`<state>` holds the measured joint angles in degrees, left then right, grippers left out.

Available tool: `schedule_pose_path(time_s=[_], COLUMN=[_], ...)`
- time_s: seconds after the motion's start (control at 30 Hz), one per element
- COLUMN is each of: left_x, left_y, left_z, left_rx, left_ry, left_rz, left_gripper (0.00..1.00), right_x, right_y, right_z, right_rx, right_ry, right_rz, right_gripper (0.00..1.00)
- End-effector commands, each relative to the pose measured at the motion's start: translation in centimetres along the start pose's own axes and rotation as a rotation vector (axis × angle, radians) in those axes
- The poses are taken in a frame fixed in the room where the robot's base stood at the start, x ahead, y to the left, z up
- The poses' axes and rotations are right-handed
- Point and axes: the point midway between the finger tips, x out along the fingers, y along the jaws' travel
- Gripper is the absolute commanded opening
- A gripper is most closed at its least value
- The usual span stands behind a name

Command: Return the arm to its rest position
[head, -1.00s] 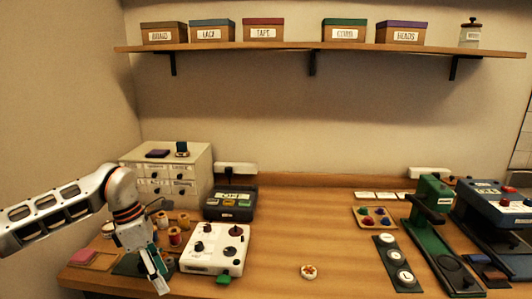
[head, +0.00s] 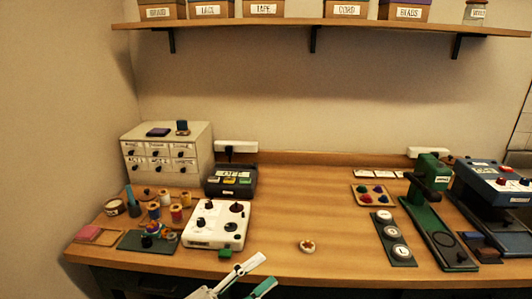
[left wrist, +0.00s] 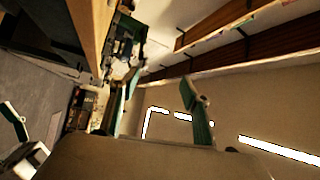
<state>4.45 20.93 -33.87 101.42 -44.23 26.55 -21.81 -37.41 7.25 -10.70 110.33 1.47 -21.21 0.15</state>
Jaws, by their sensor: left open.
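My left gripper (head: 254,276) shows at the bottom of the head view, in front of the table's front edge. Its two fingers are spread apart, with nothing between them. In the left wrist view its fingers (left wrist: 160,105) stand apart, with the table side and the shelves seen tilted beyond them. Most of my left arm is below the head view.
The wooden table (head: 290,205) bears a white control box (head: 217,226), thread spools (head: 165,199), a drawer cabinet (head: 166,150), a round button (head: 307,246) and a green press (head: 428,210). A shelf (head: 300,25) hangs above. The table's middle is mostly clear.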

Motion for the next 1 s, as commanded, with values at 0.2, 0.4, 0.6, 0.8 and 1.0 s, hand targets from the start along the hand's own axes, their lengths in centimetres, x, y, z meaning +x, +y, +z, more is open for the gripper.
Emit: schedule_pose_path(time_s=[0.2,0.4,0.6,0.8,1.0], left_x=[-8.9,-20.2,-28.9,-32.4,-32.6], left_y=[6.2,14.0,19.5,21.4,21.6], left_z=[5.7,7.0,4.9,3.4,3.4], left_rx=[-0.464,-0.835,-1.074,-1.167,-1.172], left_ry=[-0.464,-0.853,-1.115,-1.216,-1.222], left_rz=[-0.033,-0.028,-0.014,-0.008,-0.007], left_gripper=[0.47,0.47,0.47,0.47,0.47], right_x=[0.0,0.0,0.0,0.0,0.0], right_y=[0.1,0.1,0.1,0.1,0.1], right_z=[-0.2,-0.4,-0.4,-0.3,-0.2], right_rx=[-0.001,-0.001,-0.001,-0.001,-0.001], right_ry=[0.004,0.006,0.006,0.006,0.004], right_rz=[0.001,0.001,0.001,0.001,0.001], right_gripper=[0.66,0.66,0.66,0.66,0.66])
